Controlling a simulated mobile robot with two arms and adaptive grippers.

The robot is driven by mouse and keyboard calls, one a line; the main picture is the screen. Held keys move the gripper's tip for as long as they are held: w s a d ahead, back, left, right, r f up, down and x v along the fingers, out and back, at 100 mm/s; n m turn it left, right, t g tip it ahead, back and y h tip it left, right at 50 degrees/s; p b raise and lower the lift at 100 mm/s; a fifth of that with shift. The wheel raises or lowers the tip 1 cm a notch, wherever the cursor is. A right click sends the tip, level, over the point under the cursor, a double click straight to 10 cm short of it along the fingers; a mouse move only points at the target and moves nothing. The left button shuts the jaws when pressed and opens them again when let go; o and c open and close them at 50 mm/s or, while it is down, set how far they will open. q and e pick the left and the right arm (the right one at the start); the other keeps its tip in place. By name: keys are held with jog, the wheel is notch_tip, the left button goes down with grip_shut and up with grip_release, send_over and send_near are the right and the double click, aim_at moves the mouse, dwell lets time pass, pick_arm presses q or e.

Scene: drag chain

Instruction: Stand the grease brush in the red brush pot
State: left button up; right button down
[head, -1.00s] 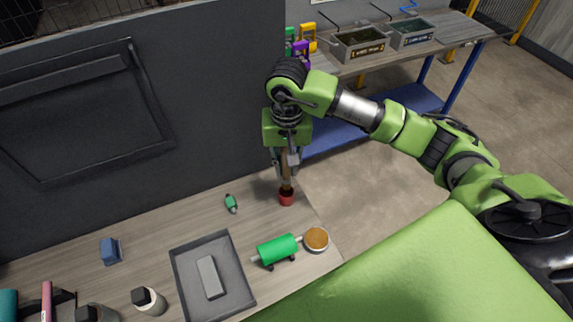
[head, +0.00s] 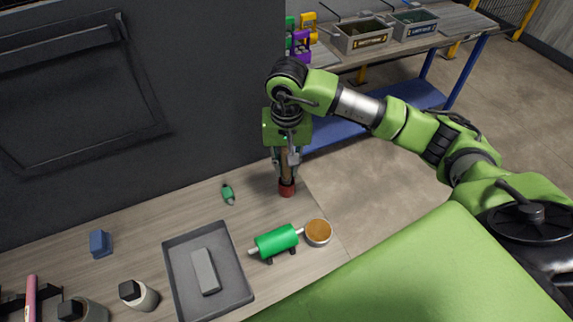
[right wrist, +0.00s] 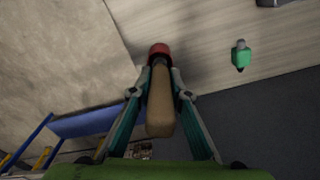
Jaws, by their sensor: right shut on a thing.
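The red brush pot (head: 287,189) stands on the wooden bench top near its right end. The grease brush (head: 286,163) is upright, its brown handle between the fingers of my right gripper (head: 287,158), which is shut on it. Its lower end meets the pot's mouth and appears to be inside it; the bristles are hidden. In the right wrist view, the handle (right wrist: 161,100) points at the pot (right wrist: 160,50), with the fingers (right wrist: 159,94) on both sides of it. My left gripper does not show.
A green roller-like part (head: 277,241) and a round tin with brown contents (head: 318,232) sit nearer the front. A small green item (head: 228,194) lies left of the pot. A grey tray (head: 242,291) holds a grey block (head: 205,271). A dark panel (head: 215,100) rises behind.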

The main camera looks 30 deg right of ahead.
jog(key=c, duration=1.8)
grip_release()
jog(key=shift+r, duration=0.15)
notch_tip(320, 180, up, 12)
jog(key=shift+s+a+f, duration=0.1)
jog(key=shift+s, duration=0.05)
jog(key=shift+f, duration=0.1)
